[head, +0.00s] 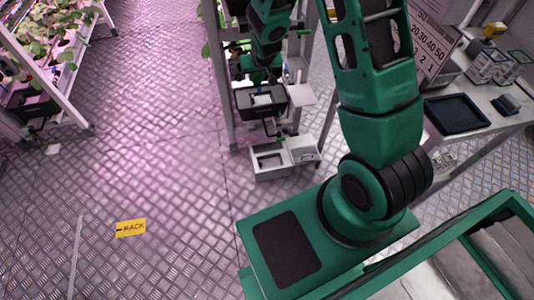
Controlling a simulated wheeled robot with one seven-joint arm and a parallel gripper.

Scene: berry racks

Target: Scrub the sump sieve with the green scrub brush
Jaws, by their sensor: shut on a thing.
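My gripper (272,125) hangs at the end of my arm, in front of the middle rack, above a pale open box on the floor. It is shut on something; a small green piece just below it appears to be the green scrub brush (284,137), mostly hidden. The sump sieve (270,160) appears as a dark-rimmed square in the left part of the pale sump box (262,176). The brush end looks close above the box's back edge. I cannot tell whether it touches the sieve.
A pale lid or block (303,150) covers the sump box's right part. The middle rack (224,95) stands close around my gripper. A bench at right holds a black tray (457,113). A planted rack stands at left. The floor between is open, with a yellow sign (131,228).

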